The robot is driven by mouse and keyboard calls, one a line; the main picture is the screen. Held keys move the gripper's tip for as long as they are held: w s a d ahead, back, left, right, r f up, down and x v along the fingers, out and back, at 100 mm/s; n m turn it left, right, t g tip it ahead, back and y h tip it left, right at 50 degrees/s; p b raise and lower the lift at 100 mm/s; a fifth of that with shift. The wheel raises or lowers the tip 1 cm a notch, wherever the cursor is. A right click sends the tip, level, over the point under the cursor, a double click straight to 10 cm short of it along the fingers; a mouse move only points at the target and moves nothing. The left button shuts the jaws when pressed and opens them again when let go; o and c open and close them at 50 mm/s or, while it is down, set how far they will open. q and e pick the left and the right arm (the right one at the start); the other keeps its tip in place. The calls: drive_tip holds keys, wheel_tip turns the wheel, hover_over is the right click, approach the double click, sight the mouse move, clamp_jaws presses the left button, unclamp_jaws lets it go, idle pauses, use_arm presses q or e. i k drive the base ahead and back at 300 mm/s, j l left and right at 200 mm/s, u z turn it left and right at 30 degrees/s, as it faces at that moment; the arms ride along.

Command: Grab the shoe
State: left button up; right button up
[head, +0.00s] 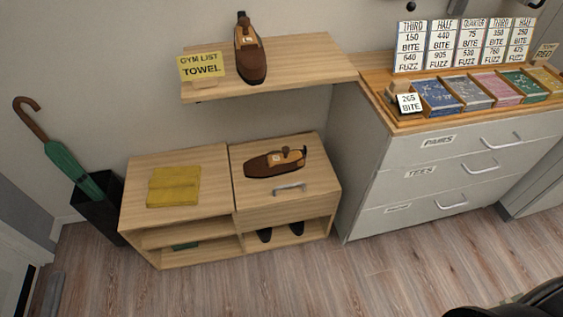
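A brown shoe (251,63) stands on the wooden wall shelf (310,66), its long side running away from me. A second brown shoe (262,164) lies lengthwise from left to right on top of the right half of the low wooden cabinet (215,206). Dark shoes (265,235) show partly in the open lower right compartment; the rest of them is hidden in shadow.
A yellow folded cloth (174,187) lies on the cabinet's left half. A yellow sign (201,65) stands on the shelf. A green umbrella (70,165) leans in a black stand (99,205) at left. A grey drawer unit (440,170) stands at right. The front floor is mostly clear.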

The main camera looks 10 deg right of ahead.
sight(258, 167)
drive_tip(key=i+j, duration=0.15)
drive_tip(key=i+j+z, duration=0.2)
drive_tip(key=j, duration=0.15)
drive_tip(key=i+j+z, duration=0.2)
drive_tip(key=j, duration=0.15)
drive_tip(key=j+z, duration=0.2)
drive_tip(key=j, duration=0.2)
drive_tip(key=i+j+z, duration=0.2)
drive_tip(key=j, duration=0.2)
drive_tip(key=k, duration=0.1)
